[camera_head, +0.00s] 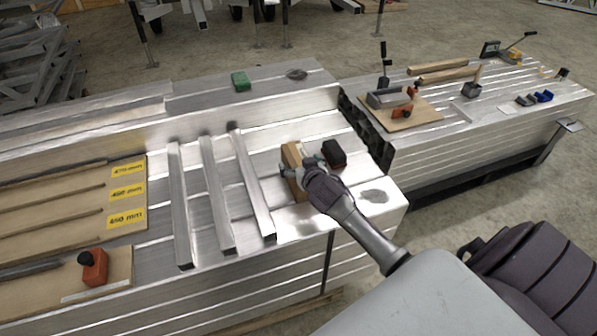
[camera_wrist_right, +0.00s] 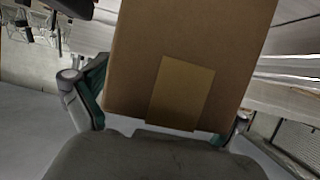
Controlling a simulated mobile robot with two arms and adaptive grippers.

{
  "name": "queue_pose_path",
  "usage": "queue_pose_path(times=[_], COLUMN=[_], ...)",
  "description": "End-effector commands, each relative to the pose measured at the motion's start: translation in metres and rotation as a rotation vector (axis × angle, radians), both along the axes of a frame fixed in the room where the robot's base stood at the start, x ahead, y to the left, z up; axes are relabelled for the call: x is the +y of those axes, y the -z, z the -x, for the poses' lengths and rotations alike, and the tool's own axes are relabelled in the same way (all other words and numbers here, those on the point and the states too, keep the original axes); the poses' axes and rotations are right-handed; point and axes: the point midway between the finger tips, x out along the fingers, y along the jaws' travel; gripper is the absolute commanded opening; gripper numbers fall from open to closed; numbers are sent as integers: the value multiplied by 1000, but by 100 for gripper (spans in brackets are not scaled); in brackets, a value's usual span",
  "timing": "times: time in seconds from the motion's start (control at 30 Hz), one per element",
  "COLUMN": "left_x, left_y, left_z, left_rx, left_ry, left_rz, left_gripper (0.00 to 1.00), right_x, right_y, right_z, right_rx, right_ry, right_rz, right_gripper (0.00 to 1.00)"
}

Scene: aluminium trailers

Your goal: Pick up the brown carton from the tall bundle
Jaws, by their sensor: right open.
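The brown carton (camera_head: 292,156) stands on the metal top of the bundle (camera_head: 290,222), just right of the metal bars. In the right wrist view the carton (camera_wrist_right: 195,50) fills the middle, with a lighter tape strip on its face. My right gripper (camera_head: 298,167) is at the carton. Its fingers (camera_wrist_right: 160,105) are open, one on each side of the carton's near end. Whether they touch it I cannot tell. My left gripper is in no view.
A black block (camera_head: 334,153) lies close right of the gripper. Several metal bars (camera_head: 217,193) lie to the left, beside a board with yellow labels (camera_head: 126,193). A green block (camera_head: 240,81) sits on the raised rear part. Another bundle with tools (camera_head: 400,112) stands at right.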

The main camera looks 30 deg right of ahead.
Motion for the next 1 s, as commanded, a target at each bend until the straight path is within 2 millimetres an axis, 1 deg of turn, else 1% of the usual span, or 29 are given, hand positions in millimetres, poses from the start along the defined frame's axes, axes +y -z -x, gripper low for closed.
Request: queue_pose_path(times=[0.07, 0.1, 0.37, 0.5, 0.57, 0.6, 0.87, 1.0], left_x=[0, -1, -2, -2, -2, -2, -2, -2], left_y=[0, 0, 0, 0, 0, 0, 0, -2], left_z=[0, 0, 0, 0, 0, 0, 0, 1], left_rx=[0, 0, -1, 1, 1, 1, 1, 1], left_ry=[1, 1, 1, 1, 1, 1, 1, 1], left_rz=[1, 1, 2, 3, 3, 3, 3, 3], left_gripper=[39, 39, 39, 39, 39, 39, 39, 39], right_x=[0, 0, 0, 0, 0, 0, 1, 0], right_y=[0, 0, 1, 2, 2, 1, 1, -8], right_z=[0, 0, 1, 1, 1, 1, 1, 2], right_rx=[0, 0, 2, 4, 5, 1, 5, 5], right_ry=[0, 0, 0, 0, 0, 0, 0, 1], right_rz=[0, 1, 0, 0, 0, 1, -1, 0], right_gripper=[97, 90, 47, 24, 14, 10, 10, 10])
